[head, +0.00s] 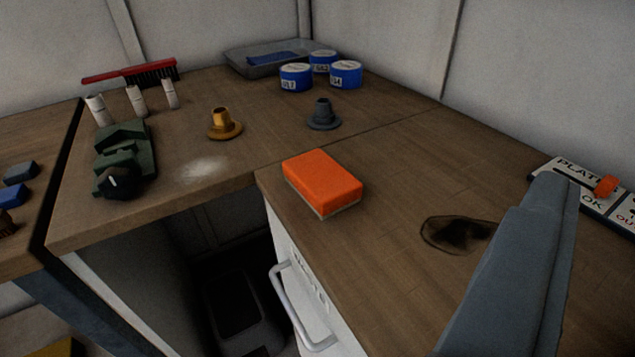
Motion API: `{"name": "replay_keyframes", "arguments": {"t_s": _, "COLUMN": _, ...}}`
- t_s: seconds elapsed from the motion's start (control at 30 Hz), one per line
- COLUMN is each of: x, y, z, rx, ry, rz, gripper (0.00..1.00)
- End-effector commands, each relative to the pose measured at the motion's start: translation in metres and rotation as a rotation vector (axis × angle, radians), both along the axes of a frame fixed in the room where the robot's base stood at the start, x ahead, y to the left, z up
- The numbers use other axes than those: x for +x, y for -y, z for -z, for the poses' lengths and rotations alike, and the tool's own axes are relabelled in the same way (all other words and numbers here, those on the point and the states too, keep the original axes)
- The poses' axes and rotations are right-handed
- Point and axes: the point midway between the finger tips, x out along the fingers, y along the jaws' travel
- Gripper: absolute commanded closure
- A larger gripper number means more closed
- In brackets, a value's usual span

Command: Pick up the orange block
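The orange block (322,183) lies flat on the wooden worktop, near the front left corner of the right-hand counter. It has a paler layer along its bottom edge and looks like a sponge. A blue-grey part of mine, seemingly one side of my gripper (520,265), rises from the lower right of the view. It is to the right of the block and clear of it in the picture. The opposite finger does not show, so its opening cannot be seen. Nothing covers the block.
A dark burn mark (458,234) lies right of the block. A grey cone-shaped piece (323,115) and a brass one (223,124) stand behind it. Blue tins (296,77) are farther back. A sign plate (570,180) is at right. A gap opens left of the white drawer front (300,285).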

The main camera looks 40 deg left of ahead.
Motion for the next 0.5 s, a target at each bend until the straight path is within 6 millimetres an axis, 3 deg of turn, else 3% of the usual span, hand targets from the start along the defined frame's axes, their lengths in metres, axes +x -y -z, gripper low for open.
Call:
{"name": "replay_keyframes", "arguments": {"t_s": 0.17, "x": 0.027, "y": -0.016, "z": -0.003, "rx": -0.062, "ry": -0.119, "rz": -0.053, "gripper": 0.13}}
{"name": "replay_keyframes", "arguments": {"t_s": 0.5, "x": 0.089, "y": -0.071, "z": -0.002, "rx": -0.282, "ry": -0.462, "rz": -0.244, "gripper": 0.13}}
